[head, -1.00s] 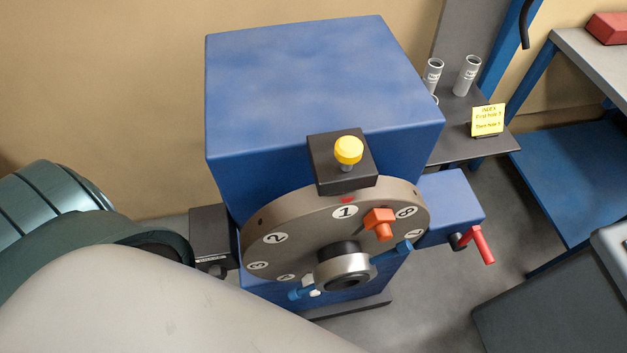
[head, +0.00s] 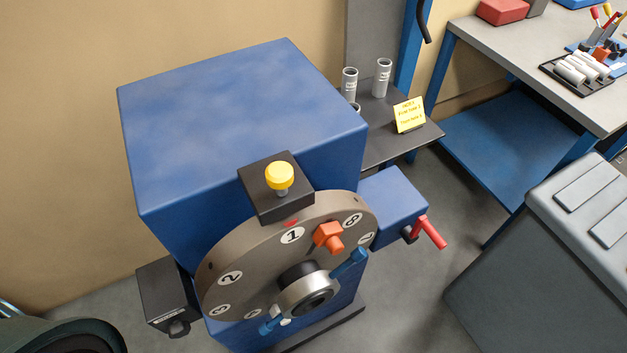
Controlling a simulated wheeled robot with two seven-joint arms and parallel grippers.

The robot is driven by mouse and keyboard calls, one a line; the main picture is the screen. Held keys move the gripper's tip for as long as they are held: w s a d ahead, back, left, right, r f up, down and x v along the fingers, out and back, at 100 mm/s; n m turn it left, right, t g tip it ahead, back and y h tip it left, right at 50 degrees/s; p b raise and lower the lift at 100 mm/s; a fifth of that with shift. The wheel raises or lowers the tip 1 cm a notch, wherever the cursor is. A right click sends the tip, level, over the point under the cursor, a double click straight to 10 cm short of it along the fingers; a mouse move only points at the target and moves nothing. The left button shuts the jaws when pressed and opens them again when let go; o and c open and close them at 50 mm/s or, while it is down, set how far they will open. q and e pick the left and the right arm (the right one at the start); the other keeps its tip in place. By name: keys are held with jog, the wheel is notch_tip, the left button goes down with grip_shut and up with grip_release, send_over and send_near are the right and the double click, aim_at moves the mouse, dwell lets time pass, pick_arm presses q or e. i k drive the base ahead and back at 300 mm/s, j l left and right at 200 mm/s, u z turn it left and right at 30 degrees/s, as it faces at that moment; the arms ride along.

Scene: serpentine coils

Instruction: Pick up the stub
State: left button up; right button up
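No thing in view is marked as the stub, and I cannot tell which one it is. Grey tube-like pieces (head: 382,77) stand upright on the dark shelf (head: 405,143) behind the blue machine. Several pale grey cylinders (head: 584,68) lie in a black tray (head: 558,73) on the workbench at the upper right. Neither of my grippers is in view.
The blue machine (head: 240,100) carries a numbered grey dial (head: 250,262), a yellow knob (head: 279,176) and a red handle (head: 430,232). A yellow note (head: 409,114) stands on the shelf. A grey cabinet (head: 560,240) is at the right. Floor shows between machine and cabinet.

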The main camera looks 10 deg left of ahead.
aim_at(350, 77)
jog(key=l, duration=0.4)
jog(key=i+l+z, duration=0.15)
jog(key=l, duration=0.25)
jog(key=i+l, duration=0.1)
jog(key=l, duration=0.3)
jog(key=l+z, duration=0.15)
jog(key=l, duration=0.25)
jog(key=i+l, duration=0.2)
jog(key=l, duration=0.2)
jog(key=k+z, duration=0.05)
